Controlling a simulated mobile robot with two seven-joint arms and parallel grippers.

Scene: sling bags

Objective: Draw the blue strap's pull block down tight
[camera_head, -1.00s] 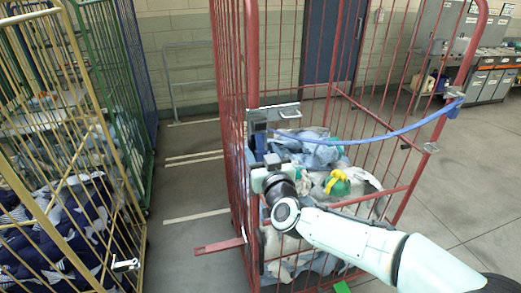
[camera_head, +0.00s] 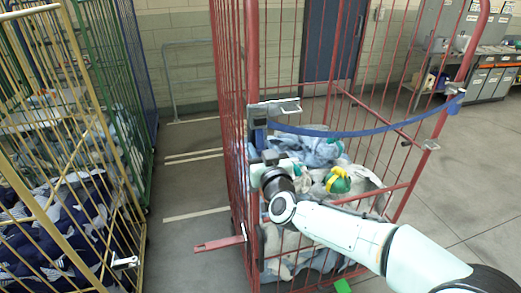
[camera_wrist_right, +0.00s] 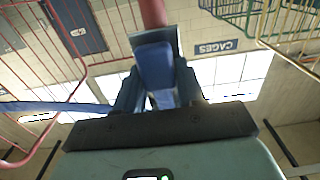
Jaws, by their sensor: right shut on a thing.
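The blue strap (camera_head: 345,132) runs across the open front of the red roll cage (camera_head: 250,60), from a grey metal buckle plate (camera_head: 272,108) on the left post to the right post. It bows downward a little. A short blue length (camera_head: 259,138) hangs below the buckle plate. My right gripper (camera_head: 270,160) is just below it, at the left post. In the right wrist view, a blue block (camera_wrist_right: 154,68) sits between the fingers of my right gripper (camera_wrist_right: 156,92), which is shut on it. The block is mostly hidden in the head view. My left gripper is not in view.
Blue and white cloth bundles and a green-yellow one (camera_head: 338,182) lie inside the red cage. A red bar (camera_head: 218,244) sticks out low at its left.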

